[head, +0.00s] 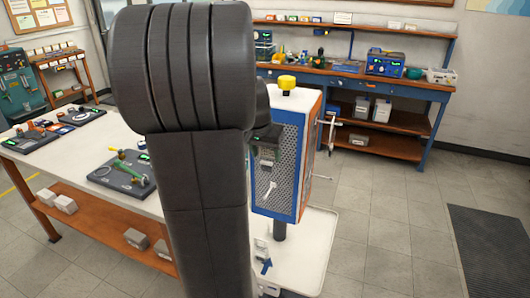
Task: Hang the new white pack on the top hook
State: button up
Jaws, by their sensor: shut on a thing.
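A blue and orange tower (305,165) with a mesh front stands right of my arm, with a yellow cap (287,82) on top. On its right side a pale upright part (331,133) sticks out high up, and a thin rod (320,177) sticks out lower. I cannot tell which are hooks. A dark piece with a green light (265,139) and a white tool-like shape (269,190) show before the mesh. My large black arm hides much of this area, and I cannot make out my gripper's fingers. I cannot identify the new white pack.
A white tray (318,245) lies under the tower, with small pale pieces and a blue arrow marking. A white table (85,150) with several dark test boards stands left. A loaded workbench (345,75) runs along the back wall. The floor at right is clear around a dark mat (490,240).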

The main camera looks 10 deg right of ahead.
dwell(0.3)
jog(key=o, duration=1.1)
jog(key=v, duration=1.3)
jog(key=shift+s+r+b, duration=0.2)
jog(key=shift+r+b, duration=0.15)
jog(key=shift+b, duration=0.05)
jog(key=shift+f, duration=0.1)
jog(key=p+x, duration=0.1)
jog(key=x, duration=1.2)
jog(key=shift+w+f, duration=0.2)
jog(key=shift+f, duration=0.1)
jog(key=shift+s+a+r, duration=0.35)
jog(key=shift+s, duration=0.2)
jog(key=shift+w, duration=0.1)
